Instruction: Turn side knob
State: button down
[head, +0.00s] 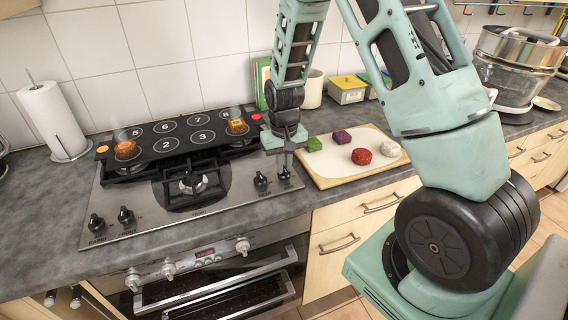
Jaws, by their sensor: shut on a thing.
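The steel cooktop (225,199) is set in the grey counter. Two black knobs stand at its front left, the outer knob (97,223) and the inner knob (126,215). At its right side is another black knob (261,182), and beside it the rightmost knob (285,180). My gripper (286,170) points straight down over the rightmost knob and is shut on it. The fingers partly hide this knob, so its angle cannot be told.
A black numbered plate (180,138) with two orange pieces lies on the back of the cooktop. A cutting board (345,175) with colored pieces is close right of my gripper. A paper towel roll (52,120) stands at left. The oven (215,275) below has more knobs.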

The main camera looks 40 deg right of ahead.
dwell(0.3)
jog(key=c, duration=1.5)
grip_release()
notch_tip(320, 180, up, 17)
jog(key=shift+r+b, duration=0.2)
jog(key=shift+b, duration=0.9)
jog(key=s+a+f+n, duration=0.1)
jog(key=s+a+n, duration=0.3)
jog(key=a, duration=0.5)
jog(key=s+a+n, duration=0.2)
jog(key=s+a, duration=0.4)
jog(key=a, duration=0.3)
jog(key=s+a+n, duration=0.1)
jog(key=s+a, duration=0.1)
jog(key=s, duration=0.3)
jog(key=s+a+f+n, duration=0.1)
jog(key=s+a+n, duration=0.1)
jog(key=s, duration=0.3)
jog(key=s+a+f+n, duration=0.1)
jog(key=s+a+n, duration=0.1)
jog(key=s, duration=0.3)
jog(key=shift+a+f+y, duration=0.25)
jog(key=shift+a+y, duration=0.05)
jog(key=shift+a, duration=0.1)
